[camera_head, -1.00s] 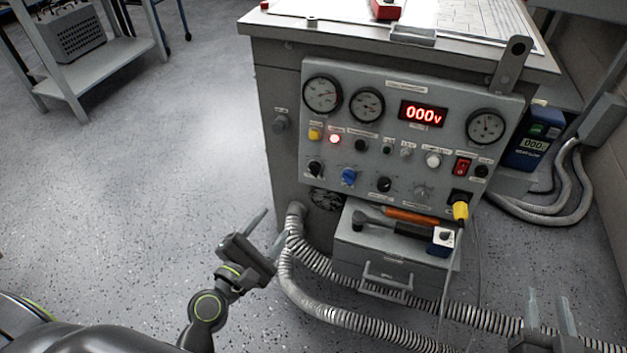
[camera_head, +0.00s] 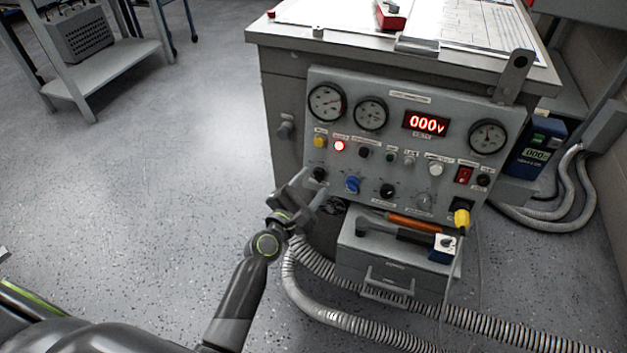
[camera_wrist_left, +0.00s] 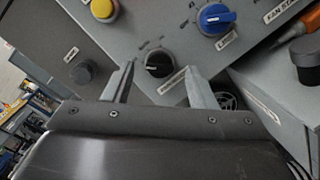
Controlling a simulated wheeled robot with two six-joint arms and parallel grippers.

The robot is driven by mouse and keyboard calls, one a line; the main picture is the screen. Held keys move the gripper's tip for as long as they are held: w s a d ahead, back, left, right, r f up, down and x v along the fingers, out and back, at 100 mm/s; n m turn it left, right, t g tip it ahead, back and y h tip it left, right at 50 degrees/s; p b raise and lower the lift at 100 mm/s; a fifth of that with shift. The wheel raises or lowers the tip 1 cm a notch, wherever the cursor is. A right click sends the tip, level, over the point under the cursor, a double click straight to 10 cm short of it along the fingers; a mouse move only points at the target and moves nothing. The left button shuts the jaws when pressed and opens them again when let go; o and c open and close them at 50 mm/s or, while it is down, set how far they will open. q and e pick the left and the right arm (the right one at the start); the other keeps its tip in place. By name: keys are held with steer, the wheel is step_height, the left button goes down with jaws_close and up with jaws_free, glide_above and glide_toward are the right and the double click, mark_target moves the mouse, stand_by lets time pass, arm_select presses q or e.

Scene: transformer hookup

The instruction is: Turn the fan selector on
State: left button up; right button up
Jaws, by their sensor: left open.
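The grey control panel (camera_head: 405,150) has a row of knobs along its lower part: a black knob (camera_head: 319,174), a blue knob (camera_head: 352,184), another black knob (camera_head: 387,191) and a grey knob (camera_head: 424,201). I cannot read clearly which is the fan selector; a label starting "FAN STA" (camera_wrist_left: 284,9) shows right of the blue knob in the wrist view. My left gripper (camera_head: 308,188) is open at the panel's lower left. In the wrist view its fingers point at the left black knob (camera_wrist_left: 158,63), which appears between the tips; contact cannot be told. My right gripper is out of view.
Below the panel, a grey drawer box (camera_head: 390,262) carries an orange-handled tool (camera_head: 412,223). A yellow plug (camera_head: 461,217) hangs at the panel's lower right. Ribbed hoses (camera_head: 340,318) cross the floor.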

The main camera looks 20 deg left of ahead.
arm_select(q)
steer(key=shift+x, duration=0.9)
steer(key=c, duration=1)
steer(key=shift+o, duration=0.2)
